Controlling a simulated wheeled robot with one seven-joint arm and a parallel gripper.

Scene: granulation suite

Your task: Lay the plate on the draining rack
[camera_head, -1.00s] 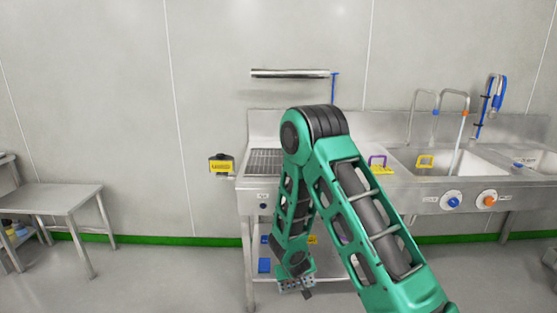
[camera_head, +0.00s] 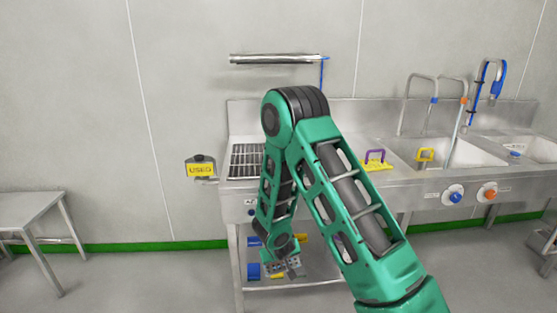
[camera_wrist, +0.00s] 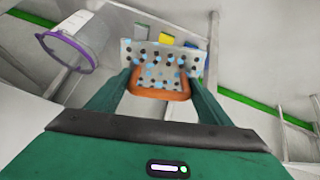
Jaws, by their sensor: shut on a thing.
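My gripper (camera_wrist: 160,88) is shut on the orange handle of a perforated metal plate (camera_wrist: 158,56). In the wrist view the plate spans the space beyond my fingertips, its holes dark and light blue. In the head view the plate (camera_head: 292,265) shows small at the low end of my arm, in front of the sink unit and below its worktop. The draining rack (camera_head: 246,163) is a dark-barred grid in the left end of the steel worktop; my arm covers its right part. The plate is apart from the rack and well below it.
A yellow "USED" sign (camera_head: 201,170) projects left of the rack. Purple and yellow handled items (camera_head: 374,160) stand right of my arm, before the sink basin (camera_head: 465,152). A purple-rimmed clear container (camera_wrist: 82,36) shows in the wrist view. A steel table (camera_head: 35,210) stands left, with open floor between.

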